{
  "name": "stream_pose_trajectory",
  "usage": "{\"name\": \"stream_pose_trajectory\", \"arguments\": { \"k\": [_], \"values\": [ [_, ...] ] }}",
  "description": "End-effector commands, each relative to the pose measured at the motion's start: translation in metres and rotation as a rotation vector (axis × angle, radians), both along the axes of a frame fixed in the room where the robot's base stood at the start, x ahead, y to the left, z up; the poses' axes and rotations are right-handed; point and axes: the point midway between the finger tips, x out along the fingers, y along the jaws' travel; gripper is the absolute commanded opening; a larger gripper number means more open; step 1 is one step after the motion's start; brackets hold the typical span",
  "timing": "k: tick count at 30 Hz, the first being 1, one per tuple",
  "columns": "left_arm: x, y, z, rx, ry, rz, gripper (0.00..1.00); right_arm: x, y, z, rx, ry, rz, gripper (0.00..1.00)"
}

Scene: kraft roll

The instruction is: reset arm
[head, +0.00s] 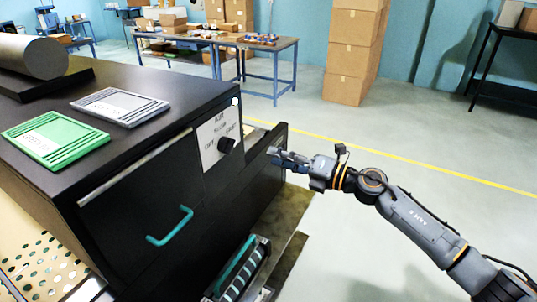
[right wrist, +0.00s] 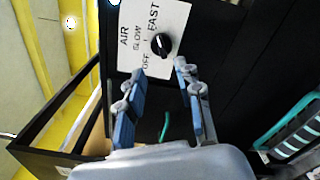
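My right arm (head: 425,222) reaches in from the lower right of the head view. My right gripper (head: 282,157) is beside the black cabinet's right end, near its open-topped side part. In the right wrist view the right gripper (right wrist: 160,72) is open, its blue-padded fingers apart with nothing between them. Beyond the fingertips is a black knob (right wrist: 162,44) on a white plate marked AIR, SLOW, OFF and FAST. The knob (head: 226,145) also shows in the head view, apart from the gripper; its setting is not clear. My left gripper is not in view.
The black cabinet (head: 110,220) has a teal handle (head: 170,227). A green panel (head: 58,140), grey panel (head: 119,105) and grey roll (head: 32,55) rest on top. A striped roller (head: 243,270) is low in front. Open floor lies right; cardboard boxes (head: 352,55) stand behind.

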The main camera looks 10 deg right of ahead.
Motion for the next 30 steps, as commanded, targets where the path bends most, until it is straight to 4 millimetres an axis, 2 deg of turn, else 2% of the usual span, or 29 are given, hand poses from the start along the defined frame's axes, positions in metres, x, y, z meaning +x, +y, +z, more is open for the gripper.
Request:
{"name": "stream_pose_trajectory", "arguments": {
  "k": [10,12,14,17,20,22,24,26,27,30],
  "values": [
    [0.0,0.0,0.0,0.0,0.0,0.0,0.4,-0.001,-0.002,-0.001,0.004,0.003,-0.002,0.35],
    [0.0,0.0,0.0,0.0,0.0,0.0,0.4,0.003,-0.005,-0.01,0.029,0.032,-0.02,0.35],
    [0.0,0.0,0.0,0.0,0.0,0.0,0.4,0.008,-0.01,-0.027,0.079,0.088,-0.056,0.35],
    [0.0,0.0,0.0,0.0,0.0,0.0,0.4,0.021,-0.029,-0.077,0.212,0.239,-0.165,0.35],
    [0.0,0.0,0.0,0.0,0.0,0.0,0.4,0.026,-0.055,-0.146,0.364,0.423,-0.311,0.35],
    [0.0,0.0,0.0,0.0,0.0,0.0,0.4,0.021,-0.073,-0.197,0.458,0.545,-0.414,0.35],
    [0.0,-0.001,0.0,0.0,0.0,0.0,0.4,0.01,-0.089,-0.248,0.539,0.659,-0.517,0.35],
    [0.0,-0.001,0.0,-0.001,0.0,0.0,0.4,-0.004,-0.102,-0.29,0.6,0.75,-0.603,0.35],
    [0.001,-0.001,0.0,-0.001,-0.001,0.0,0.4,-0.016,-0.109,-0.317,0.636,0.809,-0.658,0.35],
    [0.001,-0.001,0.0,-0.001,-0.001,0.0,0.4,-0.052,-0.126,-0.383,0.719,0.949,-0.8,0.35]
  ]
}}
